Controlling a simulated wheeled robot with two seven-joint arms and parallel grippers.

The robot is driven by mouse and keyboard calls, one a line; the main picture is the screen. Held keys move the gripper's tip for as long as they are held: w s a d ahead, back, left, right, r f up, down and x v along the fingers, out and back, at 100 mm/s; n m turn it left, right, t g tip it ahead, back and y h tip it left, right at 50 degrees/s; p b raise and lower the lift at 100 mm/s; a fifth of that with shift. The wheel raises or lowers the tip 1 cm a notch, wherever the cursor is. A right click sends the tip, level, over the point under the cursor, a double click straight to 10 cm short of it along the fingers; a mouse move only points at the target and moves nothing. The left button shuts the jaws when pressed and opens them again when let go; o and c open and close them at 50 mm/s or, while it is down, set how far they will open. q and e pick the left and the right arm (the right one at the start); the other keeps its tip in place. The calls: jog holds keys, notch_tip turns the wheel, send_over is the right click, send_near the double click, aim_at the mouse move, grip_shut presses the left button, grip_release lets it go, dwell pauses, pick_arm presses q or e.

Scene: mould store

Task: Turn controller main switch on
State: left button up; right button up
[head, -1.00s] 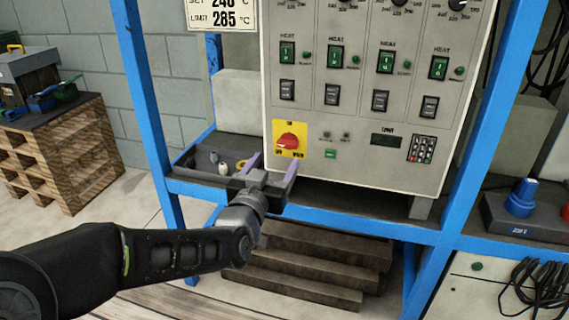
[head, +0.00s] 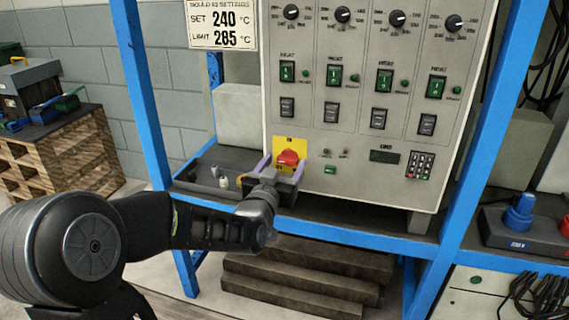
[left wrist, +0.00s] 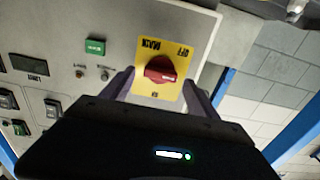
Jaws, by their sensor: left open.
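The controller (head: 350,123) is a light grey panel box on a blue frame. Its main switch is a red rotary knob (head: 288,157) on a yellow plate (head: 281,144) at the panel's lower left. In the left wrist view the red knob (left wrist: 160,69) sits on the yellow plate (left wrist: 163,45), upside down, with "MAIN" and "OFF" lettering. My left gripper (head: 284,165) is open, its purple fingers on either side of the knob. I cannot tell whether they touch it. My right gripper is not in view.
Green rocker switches (head: 334,75), black dials and a keypad (head: 419,165) are elsewhere on the panel. A blue shelf rail (head: 350,235) runs below it. A blue upright (head: 143,95) stands left. Small items (head: 217,178) lie on the shelf beside the gripper.

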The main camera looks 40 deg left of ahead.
pick_arm(q)
jog(key=shift+w+a, duration=0.1)
jog(key=shift+w, duration=0.3)
jog(key=shift+c, duration=0.4)
jog(key=c, duration=1.3)
